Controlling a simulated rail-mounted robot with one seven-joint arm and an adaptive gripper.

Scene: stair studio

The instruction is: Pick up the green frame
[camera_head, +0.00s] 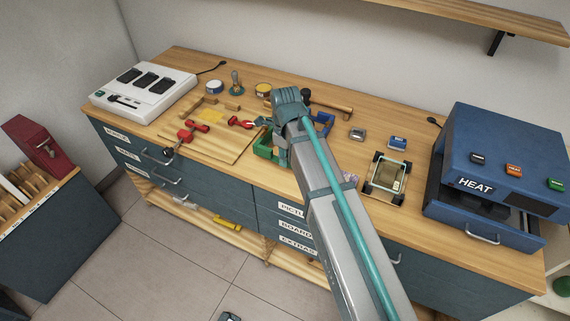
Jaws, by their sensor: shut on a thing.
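The green frame (263,150) is at the middle of the wooden workbench, right of a wooden board. My arm reaches in from the lower right and hides part of it. My gripper (277,142) is over the green frame's right part. Its jaws are shut on the green frame, though the fingertips are mostly hidden. I cannot tell whether the frame is clear of the bench top.
A blue frame (326,122) lies just right of my gripper. Red clamps (186,134) lie on the left. A glass-topped box (387,173) and the blue HEAT unit (500,165) stand right. A white device (144,92) stands far left. A shelf (480,18) hangs above.

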